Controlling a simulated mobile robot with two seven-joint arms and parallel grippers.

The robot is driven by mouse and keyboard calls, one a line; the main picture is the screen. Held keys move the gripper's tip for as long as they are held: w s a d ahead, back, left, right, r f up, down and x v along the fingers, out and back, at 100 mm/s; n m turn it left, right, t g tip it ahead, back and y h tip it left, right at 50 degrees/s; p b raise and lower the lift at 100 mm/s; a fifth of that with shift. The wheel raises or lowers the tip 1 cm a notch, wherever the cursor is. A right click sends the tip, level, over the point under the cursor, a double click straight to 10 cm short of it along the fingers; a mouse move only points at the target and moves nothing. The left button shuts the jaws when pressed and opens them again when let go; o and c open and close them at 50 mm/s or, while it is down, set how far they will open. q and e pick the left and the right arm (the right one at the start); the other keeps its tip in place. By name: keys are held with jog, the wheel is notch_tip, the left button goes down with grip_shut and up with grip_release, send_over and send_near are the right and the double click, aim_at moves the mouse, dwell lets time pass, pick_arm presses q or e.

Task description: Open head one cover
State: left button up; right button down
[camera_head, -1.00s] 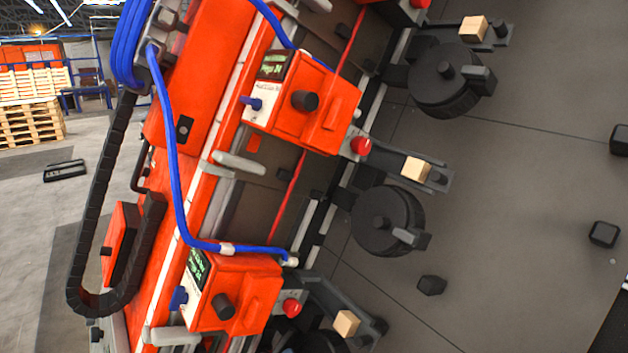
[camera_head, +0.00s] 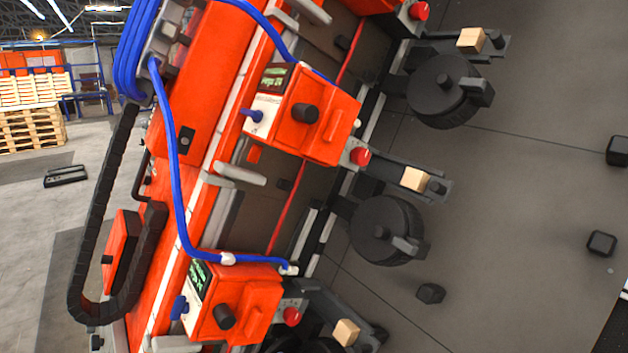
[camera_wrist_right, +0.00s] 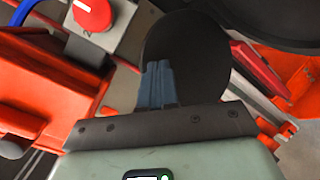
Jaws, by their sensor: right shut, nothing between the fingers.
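Several orange head units sit along the tilted gantry in the head view. One unit (camera_head: 315,118) is in the upper middle and another unit (camera_head: 235,305) is at the lower left. Each has a small display, a black knob and a raised orange handle on its closed-looking front. I cannot tell which is head one. In the right wrist view my right gripper (camera_wrist_right: 158,72) is shut and empty, its fingers in front of a dark round disc (camera_wrist_right: 205,55). An orange housing (camera_wrist_right: 40,85) with a raised bar is left of the fingers. Contact is not visible. My left gripper is not in view.
Red buttons (camera_head: 360,156) sit beside the units; one red button (camera_wrist_right: 92,14) is close to the fingers in the wrist view. Black wheels (camera_head: 385,230) and arms with wooden blocks (camera_head: 415,179) stick out rightward. A blue hose (camera_head: 172,150) loops over the gantry. Floor at right is mostly open.

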aim_at(267, 352)
jog(key=shift+w+a+r+p, duration=0.25)
jog(key=shift+w+a+p, duration=0.25)
jog(key=shift+a, duration=0.4)
jog(key=shift+w+a, duration=0.1)
jog(key=shift+w, duration=0.05)
jog(key=shift+w+a+r+p, duration=0.15)
jog(key=shift+w+a+p, duration=0.25)
jog(key=shift+w+a, duration=0.3)
jog(key=shift+w+a, duration=0.4)
jog(key=p+v, duration=0.1)
jog(key=v, duration=0.9)
jog(key=shift+s+d, duration=0.15)
jog(key=shift+d, duration=0.15)
dwell(0.8)
